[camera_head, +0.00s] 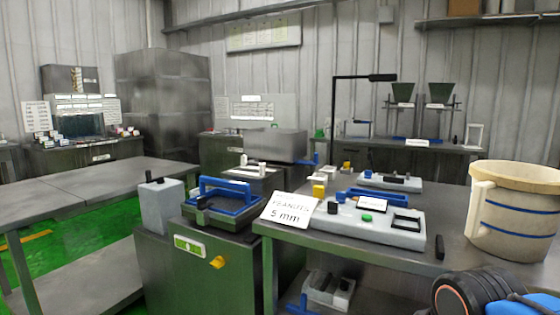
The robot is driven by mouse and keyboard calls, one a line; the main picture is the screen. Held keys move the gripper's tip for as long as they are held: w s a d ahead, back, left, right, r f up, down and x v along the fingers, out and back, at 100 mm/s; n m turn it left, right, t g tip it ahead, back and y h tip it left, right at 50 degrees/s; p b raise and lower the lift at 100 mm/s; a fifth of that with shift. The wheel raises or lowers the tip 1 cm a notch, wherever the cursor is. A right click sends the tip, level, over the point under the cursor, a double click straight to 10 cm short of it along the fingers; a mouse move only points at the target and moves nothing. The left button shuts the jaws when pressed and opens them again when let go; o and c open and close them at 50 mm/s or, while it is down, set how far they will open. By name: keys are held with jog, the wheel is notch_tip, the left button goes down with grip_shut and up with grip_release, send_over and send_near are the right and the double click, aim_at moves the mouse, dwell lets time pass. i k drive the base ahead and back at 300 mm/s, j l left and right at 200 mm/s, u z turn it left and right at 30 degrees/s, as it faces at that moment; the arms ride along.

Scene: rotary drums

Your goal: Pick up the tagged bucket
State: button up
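A cream bucket (514,211) with blue bands and a handle on its left side stands upright on the dark table at the right. The right edge of the picture cuts it off. I cannot make out a tag on its visible side. A white card (289,210) reading "TRANSFER 5 mm" leans on the same table, well left of the bucket. Part of my arm, black, orange and blue, shows at the bottom right in front of the bucket. My gripper's fingers are not in view.
A grey device (368,222) with a green button and a small black block (440,246) lie on the table left of the bucket. A blue-handled box (222,203) sits on a green cabinet (200,270). Green floor (95,235) shows at left.

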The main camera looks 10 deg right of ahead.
aim_at(513, 212)
jog(key=l+z, duration=0.1)
jog(key=z, duration=1.05)
